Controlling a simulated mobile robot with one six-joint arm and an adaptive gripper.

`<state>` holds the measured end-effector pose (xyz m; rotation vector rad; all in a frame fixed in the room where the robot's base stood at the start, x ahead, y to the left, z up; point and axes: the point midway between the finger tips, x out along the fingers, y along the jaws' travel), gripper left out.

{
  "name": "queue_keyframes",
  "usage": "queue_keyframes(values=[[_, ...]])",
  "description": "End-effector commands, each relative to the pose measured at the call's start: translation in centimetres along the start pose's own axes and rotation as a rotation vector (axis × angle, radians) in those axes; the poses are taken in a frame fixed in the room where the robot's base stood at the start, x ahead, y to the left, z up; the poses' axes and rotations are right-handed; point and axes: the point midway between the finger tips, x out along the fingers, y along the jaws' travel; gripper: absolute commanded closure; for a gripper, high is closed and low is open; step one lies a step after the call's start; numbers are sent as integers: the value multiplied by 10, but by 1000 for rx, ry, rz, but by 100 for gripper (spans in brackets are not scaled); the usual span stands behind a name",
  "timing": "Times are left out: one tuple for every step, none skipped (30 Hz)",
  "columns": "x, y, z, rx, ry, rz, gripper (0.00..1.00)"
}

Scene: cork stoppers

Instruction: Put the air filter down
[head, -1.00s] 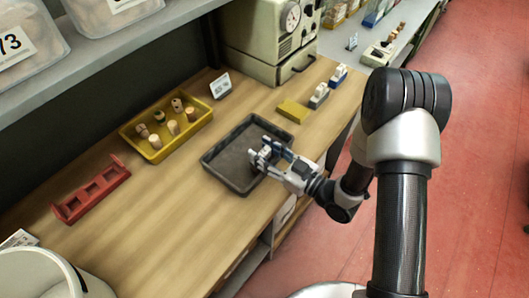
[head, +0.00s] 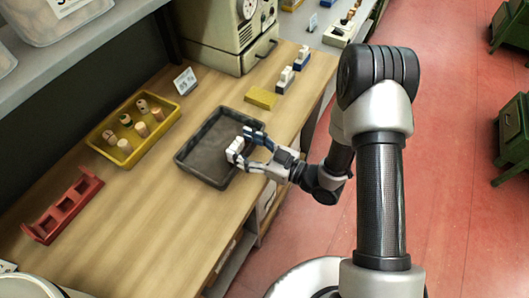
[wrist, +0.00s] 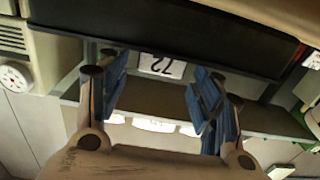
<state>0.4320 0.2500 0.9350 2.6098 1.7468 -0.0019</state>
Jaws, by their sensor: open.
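A small white stepped piece (head: 235,149), which I take to be the air filter, sits at the right side of the black tray (head: 184,159) in the head view. My gripper (head: 250,150) is open, reaching in over the tray's right rim with its fingertips close by the piece. I cannot tell whether they touch it. In the wrist view the two blue-padded fingers (wrist: 157,95) stand wide apart, with nothing seen held between them.
A yellow tray (head: 127,159) of cork stoppers and a red rack (head: 62,208) stand left of the black tray. A yellow block (head: 260,98) and small white-topped pieces (head: 285,79) lie beyond it. Bare wood lies in front.

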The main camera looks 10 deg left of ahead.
Motion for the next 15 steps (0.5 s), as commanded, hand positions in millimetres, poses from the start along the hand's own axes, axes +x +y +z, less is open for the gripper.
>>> queue_keyframes(values=[[-12, 2, -2, 5, 0, 8, 40], [-20, 3, -2, 3, -1, 9, 40], [-29, 3, -2, 4, -1, 10, 40], [-36, 2, -2, 4, 0, 9, 40], [-43, 2, -2, 3, 1, 9, 40], [-51, 2, -2, 3, 0, 9, 40], [-58, 2, -2, 3, 0, 9, 40], [-63, 2, -2, 2, 0, 8, 40], [-70, 2, -2, 2, 1, 7, 40], [-75, 2, -2, 2, 0, 7, 40], [-79, 2, -1, 2, 0, 6, 40], [-84, 2, -1, 1, 0, 6, 40], [-87, 1, -1, 1, 0, 5, 40], [-90, 1, -1, 1, 0, 5, 40], [-93, 1, -1, 1, 1, 3, 40]])
